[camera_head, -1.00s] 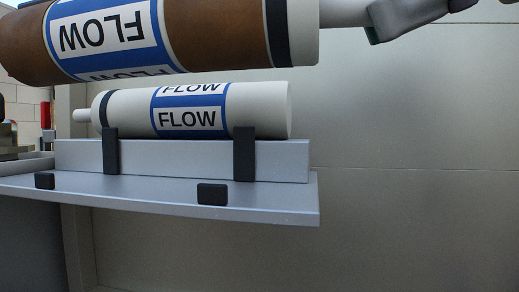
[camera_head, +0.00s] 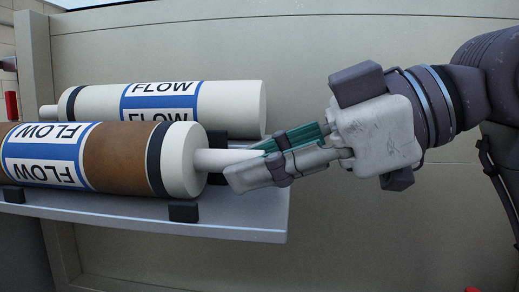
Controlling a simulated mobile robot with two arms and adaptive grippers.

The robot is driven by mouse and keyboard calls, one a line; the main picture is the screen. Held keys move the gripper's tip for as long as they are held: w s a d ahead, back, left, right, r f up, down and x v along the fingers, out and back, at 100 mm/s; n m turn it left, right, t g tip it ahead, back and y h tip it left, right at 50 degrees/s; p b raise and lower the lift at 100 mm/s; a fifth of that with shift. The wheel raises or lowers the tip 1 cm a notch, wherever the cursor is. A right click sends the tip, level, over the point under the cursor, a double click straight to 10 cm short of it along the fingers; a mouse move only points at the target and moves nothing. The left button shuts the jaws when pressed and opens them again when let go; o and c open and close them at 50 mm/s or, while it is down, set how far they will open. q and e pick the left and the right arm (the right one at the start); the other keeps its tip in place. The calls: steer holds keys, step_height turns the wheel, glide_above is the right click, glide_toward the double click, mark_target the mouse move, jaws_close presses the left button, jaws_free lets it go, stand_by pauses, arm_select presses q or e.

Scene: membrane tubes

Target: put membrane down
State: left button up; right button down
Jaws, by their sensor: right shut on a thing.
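The brown membrane tube (camera_head: 122,157) with white end cap, black band and blue-white FLOW label lies level at the front of the grey shelf. Its left end is cut off by the picture edge. My right gripper (camera_head: 245,165) comes in from the right and is shut on the white end stub (camera_head: 222,159) of this tube. The tube is at the height of the black stops along the shelf's front edge; I cannot tell whether it fully rests on the shelf. My left gripper is not in view.
A white FLOW tube (camera_head: 235,104) lies right behind the brown one, partly hidden by it. The grey shelf (camera_head: 255,212) has small black stops (camera_head: 184,211) at its front edge. A plain wall stands behind; the shelf's right end is bare.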

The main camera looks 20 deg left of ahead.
steer(key=shift+s, duration=0.1)
steer(key=c, duration=1)
jaws_free()
steer(key=shift+d+r+b, duration=0.15)
steer(key=shift+d+b, duration=0.25)
steer(key=shift+d, duration=0.1)
steer(key=shift+b+v, duration=1.5)
steer(key=shift+v, duration=4)
